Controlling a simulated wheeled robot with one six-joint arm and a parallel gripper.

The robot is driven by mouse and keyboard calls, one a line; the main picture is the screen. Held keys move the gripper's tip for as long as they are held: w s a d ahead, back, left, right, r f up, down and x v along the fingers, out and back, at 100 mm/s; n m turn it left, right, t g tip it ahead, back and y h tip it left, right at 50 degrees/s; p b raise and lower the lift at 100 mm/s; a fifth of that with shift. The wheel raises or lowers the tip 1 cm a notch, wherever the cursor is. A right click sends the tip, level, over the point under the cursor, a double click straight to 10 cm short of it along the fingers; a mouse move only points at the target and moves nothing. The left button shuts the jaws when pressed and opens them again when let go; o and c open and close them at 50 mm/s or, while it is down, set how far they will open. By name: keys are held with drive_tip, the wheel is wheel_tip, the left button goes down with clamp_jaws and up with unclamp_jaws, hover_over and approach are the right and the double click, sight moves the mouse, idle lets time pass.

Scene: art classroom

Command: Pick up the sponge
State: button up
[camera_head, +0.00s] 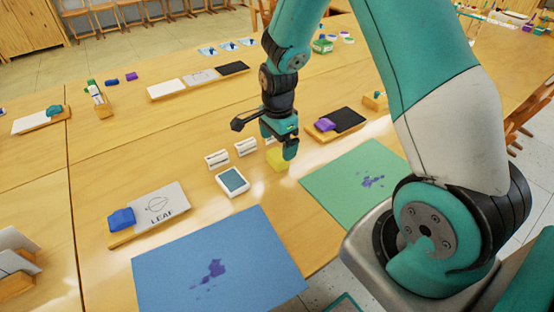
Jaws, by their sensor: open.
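A small yellow block, which looks like the sponge (277,160), sits on the wooden table near the middle of the view. My gripper (279,146) points down over it, with its teal fingers at the block's upper edge. The fingers partly cover the block, and I cannot tell whether they touch it. My gripper is open.
A white tray with a teal pad (232,182) and white holders (217,158) stand left of the block. A green sheet (350,185) and a blue sheet (217,268) with purple stains lie nearer. A black panel with a purple cloth (325,125) is to the right.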

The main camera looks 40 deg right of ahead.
sight(277, 154)
drive_tip(key=shift+a+f, duration=0.15)
drive_tip(key=shift+f, duration=2.6)
drive_tip(key=c, duration=1.1)
drive_tip(key=shift+o, duration=0.2)
drive_tip(key=shift+r, duration=0.1)
wheel_tip(277, 154, up, 20)
drive_tip(key=p, duration=0.1)
